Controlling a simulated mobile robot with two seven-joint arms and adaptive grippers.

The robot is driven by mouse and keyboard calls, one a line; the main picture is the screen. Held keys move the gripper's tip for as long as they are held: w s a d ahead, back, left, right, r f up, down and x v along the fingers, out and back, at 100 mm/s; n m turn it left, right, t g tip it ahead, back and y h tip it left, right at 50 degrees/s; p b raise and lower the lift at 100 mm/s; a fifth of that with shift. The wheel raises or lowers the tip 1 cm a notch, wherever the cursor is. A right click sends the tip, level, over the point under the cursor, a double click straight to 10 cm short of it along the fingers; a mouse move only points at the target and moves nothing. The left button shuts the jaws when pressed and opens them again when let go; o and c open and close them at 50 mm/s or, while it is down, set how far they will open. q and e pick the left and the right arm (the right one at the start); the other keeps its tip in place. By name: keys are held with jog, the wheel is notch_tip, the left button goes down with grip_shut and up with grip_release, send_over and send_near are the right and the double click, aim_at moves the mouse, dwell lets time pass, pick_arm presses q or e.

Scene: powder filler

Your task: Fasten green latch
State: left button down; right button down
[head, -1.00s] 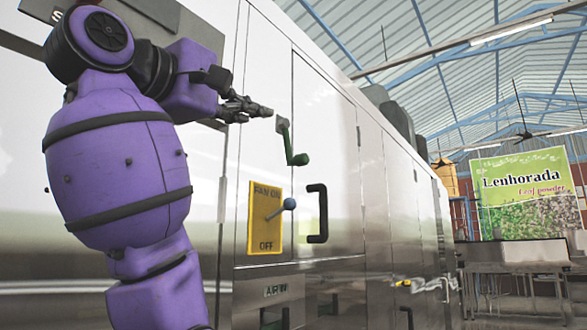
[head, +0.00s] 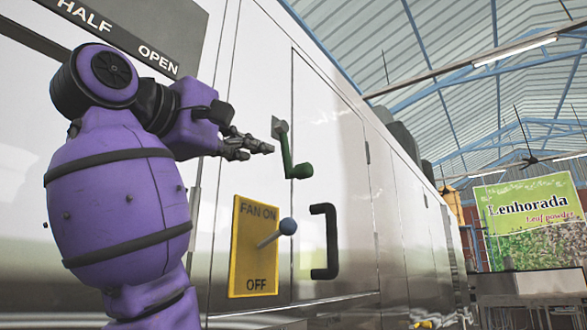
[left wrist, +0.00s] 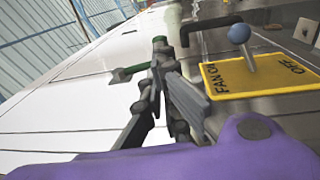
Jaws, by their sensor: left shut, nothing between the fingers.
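My left gripper (head: 271,148) is shut and empty, just left of the latch arm and a little below the mount. Whether it touches the latch cannot be told. In the left wrist view the shut fingers (left wrist: 160,45) partly cover the green latch (left wrist: 128,73). My right gripper is not in view.
A yellow fan switch plate (head: 247,275) with a blue-knobbed lever (head: 288,226) sits below the gripper. The black door handle (head: 325,241) stands out to its right. The door face (head: 340,150) right of the latch is clear.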

aim_at(301, 171)
pick_arm(q)
jog(key=x, duration=1.4)
jog(key=shift+w+f, duration=0.2)
jog(key=shift+w, duration=0.05)
jog(key=shift+w, duration=0.1)
